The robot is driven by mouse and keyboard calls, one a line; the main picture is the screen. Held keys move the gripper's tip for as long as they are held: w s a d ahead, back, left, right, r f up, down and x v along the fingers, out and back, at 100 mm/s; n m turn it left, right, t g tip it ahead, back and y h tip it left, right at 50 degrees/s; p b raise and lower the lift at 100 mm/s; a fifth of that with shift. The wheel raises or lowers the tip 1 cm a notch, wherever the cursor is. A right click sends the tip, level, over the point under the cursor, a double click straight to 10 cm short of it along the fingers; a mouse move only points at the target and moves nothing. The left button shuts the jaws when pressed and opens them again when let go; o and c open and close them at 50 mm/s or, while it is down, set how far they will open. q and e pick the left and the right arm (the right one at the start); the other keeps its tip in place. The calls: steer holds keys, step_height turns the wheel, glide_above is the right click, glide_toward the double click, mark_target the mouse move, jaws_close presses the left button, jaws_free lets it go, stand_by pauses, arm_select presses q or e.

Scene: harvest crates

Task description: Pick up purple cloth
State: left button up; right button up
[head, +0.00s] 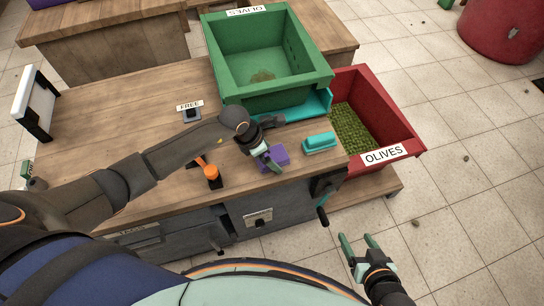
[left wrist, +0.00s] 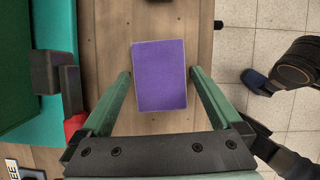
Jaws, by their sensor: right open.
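The purple cloth (head: 281,153) lies flat on the wooden worktop near its front edge. In the left wrist view the cloth (left wrist: 159,75) is a neat rectangle between the two fingers. My left gripper (head: 270,161) is over the cloth with its fingers apart, one on each side. It looks empty; I cannot tell how high the fingertips are above the worktop. The gripper and wrist hide part of the cloth in the head view. My right gripper (head: 360,243) is open and empty, out over the tiled floor in front of the worktop.
A teal-topped block (head: 320,142) lies right of the cloth. A green crate (head: 275,98) stands behind, and a red crate (head: 390,135) holding olives is at right. An orange-and-black tool (head: 210,172) lies left. A FREE sign (head: 190,105) stands further back. The worktop's left is mostly clear.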

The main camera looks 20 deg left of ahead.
mark_target(276, 155)
arm_select(q)
steer(key=c, duration=1.1)
steer(key=shift+r, duration=0.1)
steer(key=shift+r, duration=0.2)
steer(key=shift+r+p, duration=0.3)
steer(key=shift+r, duration=0.05)
step_height(276, 155, up, 3)
steer(key=shift+s+r+p, duration=0.1)
steer(key=shift+s+p, duration=0.05)
steer(key=shift+p, duration=0.15)
steer(key=s+r+p, duration=0.1)
steer(key=s+r, duration=0.8)
steer(key=s, duration=0.4)
steer(key=shift+s+d, duration=0.15)
steer(key=shift+s, duration=0.2)
